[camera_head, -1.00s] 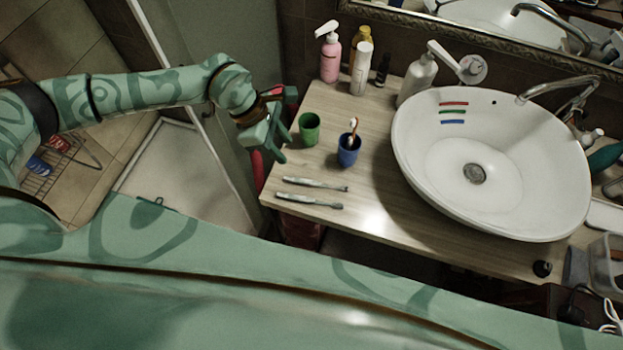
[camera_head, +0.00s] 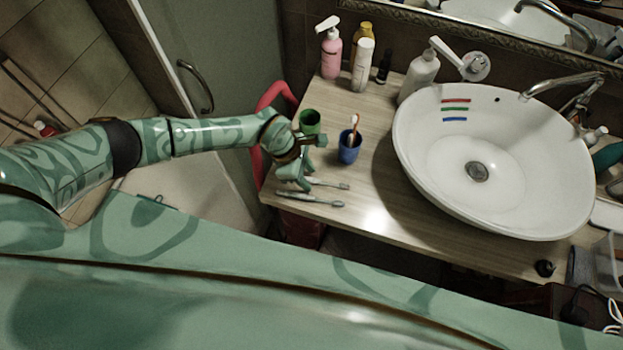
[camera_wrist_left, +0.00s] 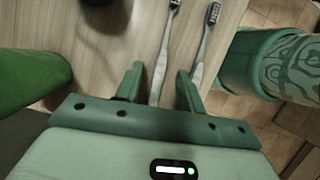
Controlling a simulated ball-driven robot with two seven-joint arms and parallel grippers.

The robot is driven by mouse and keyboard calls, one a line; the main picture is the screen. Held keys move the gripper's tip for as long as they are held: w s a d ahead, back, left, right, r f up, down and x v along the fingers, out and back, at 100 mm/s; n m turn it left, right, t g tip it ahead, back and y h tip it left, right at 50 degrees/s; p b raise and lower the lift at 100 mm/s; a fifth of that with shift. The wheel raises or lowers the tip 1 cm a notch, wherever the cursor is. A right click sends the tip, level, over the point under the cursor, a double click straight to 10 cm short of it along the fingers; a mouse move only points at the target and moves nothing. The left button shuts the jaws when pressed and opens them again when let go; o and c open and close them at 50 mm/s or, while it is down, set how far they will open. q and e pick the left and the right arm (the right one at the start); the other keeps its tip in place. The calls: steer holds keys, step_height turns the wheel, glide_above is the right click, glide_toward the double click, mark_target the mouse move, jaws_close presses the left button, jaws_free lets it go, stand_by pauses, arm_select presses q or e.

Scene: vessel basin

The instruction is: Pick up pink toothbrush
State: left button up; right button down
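Two slim toothbrushes lie side by side on the wooden counter, the upper one (camera_head: 330,184) and the lower one (camera_head: 318,200). Both look grey-white; I cannot make out pink on either. A third toothbrush (camera_head: 354,124), white with orange-red, stands in a blue cup (camera_head: 349,148). My left gripper (camera_head: 308,163) is over the counter's left end, hiding part of the lying brushes. In the left wrist view its fingers (camera_wrist_left: 158,84) are apart. One brush handle (camera_wrist_left: 164,58) runs between them; the other (camera_wrist_left: 203,52) passes by the right finger. My right gripper is not in view.
A green cup (camera_head: 310,121) stands close beside the left gripper. A white basin (camera_head: 500,150) fills the counter's right side. Bottles (camera_head: 362,65) stand at the back. Bare counter (camera_head: 375,205) lies between brushes and basin.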

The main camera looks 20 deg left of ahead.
arm_select(q)
steer(key=shift+d+f, duration=0.1)
steer(key=shift+f, duration=0.1)
steer(key=shift+f, duration=0.15)
jaws_close()
stand_by(0.3)
